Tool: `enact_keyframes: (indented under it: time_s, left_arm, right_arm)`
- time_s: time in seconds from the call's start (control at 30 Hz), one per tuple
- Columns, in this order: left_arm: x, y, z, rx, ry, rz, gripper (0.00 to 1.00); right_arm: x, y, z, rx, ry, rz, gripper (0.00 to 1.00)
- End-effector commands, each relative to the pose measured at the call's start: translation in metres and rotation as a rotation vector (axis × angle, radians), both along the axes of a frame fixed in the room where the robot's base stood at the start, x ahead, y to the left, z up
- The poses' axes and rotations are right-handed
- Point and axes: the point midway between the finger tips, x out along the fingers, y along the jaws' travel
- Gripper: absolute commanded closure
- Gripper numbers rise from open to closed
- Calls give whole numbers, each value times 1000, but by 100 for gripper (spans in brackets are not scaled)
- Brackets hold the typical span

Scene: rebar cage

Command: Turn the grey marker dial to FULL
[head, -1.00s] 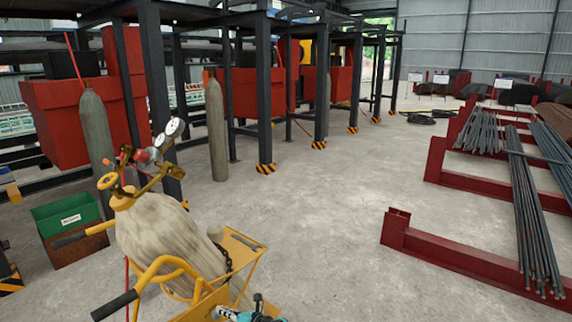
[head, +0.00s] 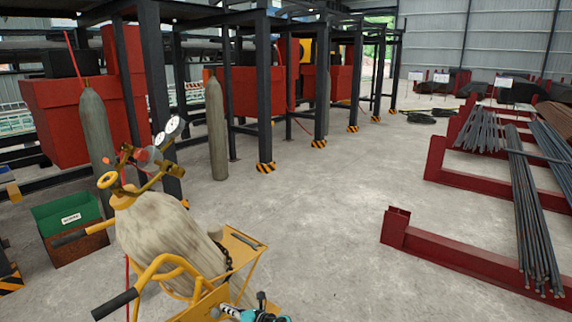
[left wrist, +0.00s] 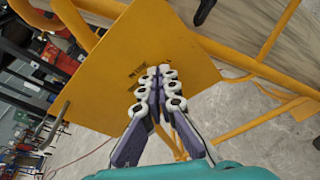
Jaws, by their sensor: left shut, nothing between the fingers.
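I cannot make out a grey marker dial or the word FULL in either view. A yellow cart (head: 205,300) carries a worn, pale gas cylinder (head: 150,235) with a brass regulator and two white-faced gauges (head: 166,131) on top. My left gripper (head: 222,311) is low at the bottom edge of the head view, in front of the cart. In the left wrist view its fingers (left wrist: 158,72) are shut with nothing between them. Their tips overlap a flat yellow plate (left wrist: 175,40) with small dark print; whether they touch it is unclear. My right gripper is not in view.
Grey cylinders (head: 216,130) stand by dark steel posts (head: 264,90) behind. Red racks (head: 450,250) with rebar bundles (head: 535,210) are at the right. The concrete floor (head: 310,210) between is clear.

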Motion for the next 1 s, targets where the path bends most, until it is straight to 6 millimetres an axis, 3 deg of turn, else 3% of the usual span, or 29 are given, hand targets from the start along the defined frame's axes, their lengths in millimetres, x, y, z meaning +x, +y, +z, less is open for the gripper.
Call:
enact_keyframes:
  time_s: [0.47,1.0]
  left_arm:
    - [2,-7,4,-1,1,1,100]
    - [-33,-51,5,-1,1,1,100]
  right_arm:
    - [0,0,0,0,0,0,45]
    - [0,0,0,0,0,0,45]
